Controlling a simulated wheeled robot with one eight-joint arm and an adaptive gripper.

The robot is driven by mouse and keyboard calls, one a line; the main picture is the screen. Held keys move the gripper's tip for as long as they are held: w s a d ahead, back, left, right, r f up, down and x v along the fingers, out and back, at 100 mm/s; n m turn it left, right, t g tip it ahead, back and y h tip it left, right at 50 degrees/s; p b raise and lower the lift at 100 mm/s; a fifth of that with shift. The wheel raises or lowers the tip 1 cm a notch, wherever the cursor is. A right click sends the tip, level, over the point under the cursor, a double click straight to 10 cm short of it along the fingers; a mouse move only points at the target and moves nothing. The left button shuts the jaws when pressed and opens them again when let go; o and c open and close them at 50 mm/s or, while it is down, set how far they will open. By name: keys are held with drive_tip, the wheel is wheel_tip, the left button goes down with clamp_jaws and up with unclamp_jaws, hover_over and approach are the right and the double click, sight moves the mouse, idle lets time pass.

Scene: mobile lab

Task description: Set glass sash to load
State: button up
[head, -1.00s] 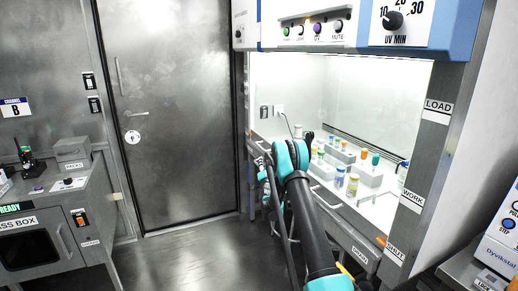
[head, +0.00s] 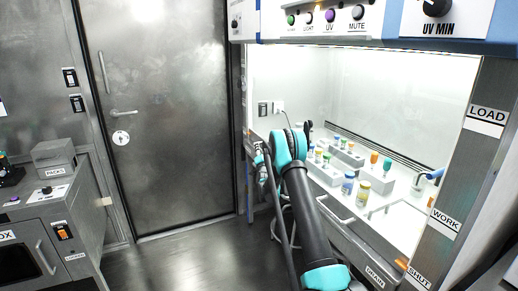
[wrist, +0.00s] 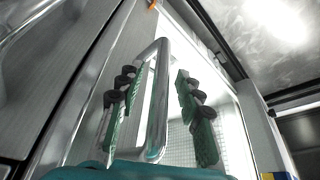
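The cabinet's glass sash (head: 385,120) is clear, and its lower edge is hard to make out. The frame post beside it carries LOAD (head: 487,115), WORK (head: 445,219) and SHUT (head: 419,276) labels, top to bottom. A small orange mark (head: 402,264) sits near SHUT. In the wrist view, my gripper (wrist: 158,115) is open, with green-padded fingers apart. A U-shaped metal handle (wrist: 158,95) shows between the fingers; I cannot tell whether they touch it. In the head view my arm hides the fingers. A metal bar handle (head: 336,214) shows there just right of my arm.
Several capped vials and racks (head: 350,155) stand inside the lit cabinet. The control panel (head: 330,18) overhangs above. A closed metal door (head: 155,120) is behind, and a pass box (head: 35,240) stands at left. Open floor (head: 190,262) lies between.

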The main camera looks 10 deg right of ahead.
drive_tip(key=shift+w, duration=0.2)
clamp_jaws()
idle(0.4)
